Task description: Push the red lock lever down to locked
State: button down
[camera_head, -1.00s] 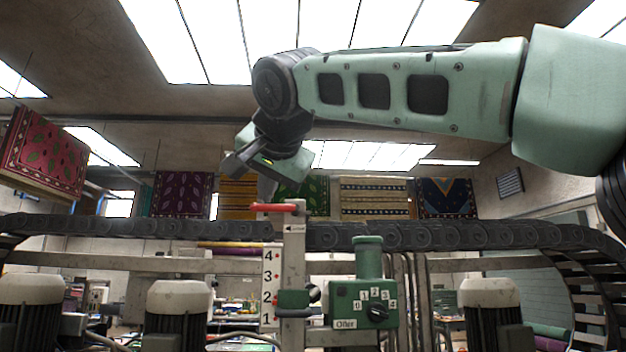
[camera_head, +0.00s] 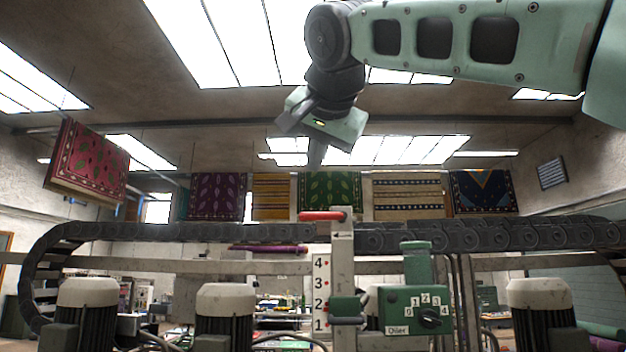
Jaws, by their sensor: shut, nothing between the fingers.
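The red lock lever (camera_head: 323,216) sits at the top of a grey upright post (camera_head: 343,255). It lies about level and sticks out to the left of the post. A white scale plate numbered 1 to 4 (camera_head: 320,291) is on the post's left side, with a green clamp (camera_head: 346,308) around the post near its lower numbers. My gripper (camera_head: 316,157) hangs above the lever, fingers pointing down, shut and empty. A clear gap shows between the fingertips and the lever.
A green oiler box (camera_head: 412,308) with a dial stands right of the post. A dark chain track (camera_head: 450,236) runs across behind it. Motors with white caps (camera_head: 226,300) stand along the front. Rugs (camera_head: 330,195) hang behind. The space around my gripper looks free.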

jog(key=shift+a+v, duration=0.2)
jog(key=shift+v, duration=0.65)
jog(key=shift+a+v, duration=0.2)
jog(key=shift+v, duration=0.6)
jog(key=shift+a+v, duration=0.2)
jog(key=shift+v, duration=0.65)
jog(key=shift+r, duration=0.1)
